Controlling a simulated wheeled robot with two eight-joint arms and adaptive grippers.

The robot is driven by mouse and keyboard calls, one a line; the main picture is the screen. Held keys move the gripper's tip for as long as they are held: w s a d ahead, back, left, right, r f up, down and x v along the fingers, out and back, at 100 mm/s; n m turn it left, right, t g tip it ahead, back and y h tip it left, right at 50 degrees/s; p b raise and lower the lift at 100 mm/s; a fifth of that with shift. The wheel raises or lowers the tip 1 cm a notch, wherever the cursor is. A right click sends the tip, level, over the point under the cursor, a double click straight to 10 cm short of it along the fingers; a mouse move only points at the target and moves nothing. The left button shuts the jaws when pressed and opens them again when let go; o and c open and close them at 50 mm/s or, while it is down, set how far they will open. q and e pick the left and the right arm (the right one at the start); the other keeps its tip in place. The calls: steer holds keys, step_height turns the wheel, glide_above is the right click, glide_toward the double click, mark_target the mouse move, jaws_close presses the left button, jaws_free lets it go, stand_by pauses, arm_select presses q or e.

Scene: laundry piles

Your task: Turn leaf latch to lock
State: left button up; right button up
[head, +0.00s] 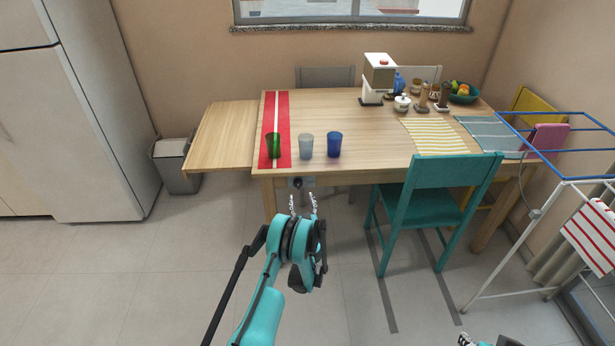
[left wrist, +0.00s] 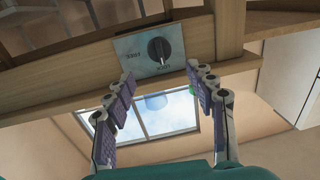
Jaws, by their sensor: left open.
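The leaf latch is a black knob (left wrist: 159,49) on a pale grey plate (left wrist: 136,46) fixed to the wooden table frame. A light line on the knob points down in the left wrist view, toward one of two small labels that I cannot read surely. In the head view the latch (head: 297,183) is small, under the table's front edge. My left gripper (head: 303,199) is open and empty just in front of it, its fingers (left wrist: 163,85) apart and not touching the knob. The table leaf (head: 222,137) stands level at the table's left. My right gripper (head: 484,342) barely shows at the bottom edge.
The wooden table (head: 330,110) carries green (head: 273,146), clear (head: 306,147) and blue (head: 334,145) cups near its front edge. A teal chair (head: 440,190) stands right of the latch. A bin (head: 176,167) is by the leaf. The floor at left is clear.

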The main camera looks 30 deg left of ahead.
arm_select(q)
step_height(320, 180, up, 15)
steer(key=d+g, duration=0.2)
steer(key=s+d+r+g+h, duration=0.1)
steer(key=s+d+r, duration=0.1)
steer(key=s+r, duration=0.2)
steer(key=s+d+r+m+g+h, duration=0.1)
steer(key=s+d+r+h, duration=0.1)
steer(key=r, duration=0.4)
steer(key=shift+s+d, duration=0.75)
steer(key=shift+s, duration=0.55)
steer(key=shift+r, duration=0.1)
